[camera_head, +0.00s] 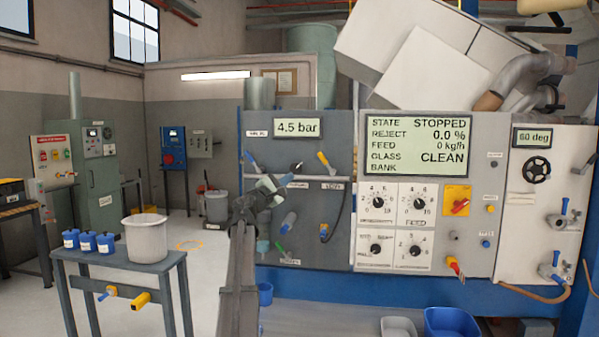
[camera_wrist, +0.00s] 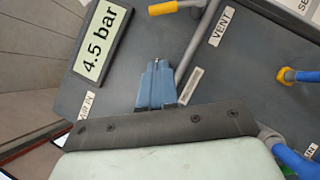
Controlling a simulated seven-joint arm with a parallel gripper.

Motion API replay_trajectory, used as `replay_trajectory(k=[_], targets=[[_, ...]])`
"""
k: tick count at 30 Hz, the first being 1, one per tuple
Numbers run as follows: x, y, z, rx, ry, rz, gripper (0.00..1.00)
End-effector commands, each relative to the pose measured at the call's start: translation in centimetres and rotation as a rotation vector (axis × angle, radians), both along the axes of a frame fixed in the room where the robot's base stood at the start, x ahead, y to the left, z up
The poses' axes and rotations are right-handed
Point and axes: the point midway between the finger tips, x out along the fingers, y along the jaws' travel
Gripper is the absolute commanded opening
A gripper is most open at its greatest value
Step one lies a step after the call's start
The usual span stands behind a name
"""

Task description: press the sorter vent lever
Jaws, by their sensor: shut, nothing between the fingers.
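The vent lever (camera_head: 325,160) has a yellow handle and sits on the grey panel above a label that looks like VENT. In the wrist view its yellow end (camera_wrist: 163,8) shows at the top edge, and the label VENT (camera_wrist: 222,27) is readable to its right. My gripper (camera_head: 289,180) is in front of the panel, left of and a little below the lever. In the wrist view the blue fingers of my gripper (camera_wrist: 156,64) are shut and empty, apart from the lever. The exact gap to the panel cannot be told.
The 4.5 bar display (camera_head: 298,129) is above my gripper. A display panel (camera_head: 415,145) adjoins at right. A side table (camera_head: 120,259) stands left.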

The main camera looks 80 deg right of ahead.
Motion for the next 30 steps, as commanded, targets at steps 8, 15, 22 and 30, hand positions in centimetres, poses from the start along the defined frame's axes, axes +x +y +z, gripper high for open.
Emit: replay_trajectory(k=[8, 15, 22, 30], targets=[[-1.9, -3.8, 1.5, 0.0, -0.001, -0.001, 0.0], [-3.8, -7.3, 2.9, -0.001, 0.0, -0.001, 0.0], [-6.1, -8.2, 4.3, -0.001, -0.001, 0.0, 0.0], [-7.4, -8.5, 5.1, 0.001, -0.001, 0.0, 0.0]])
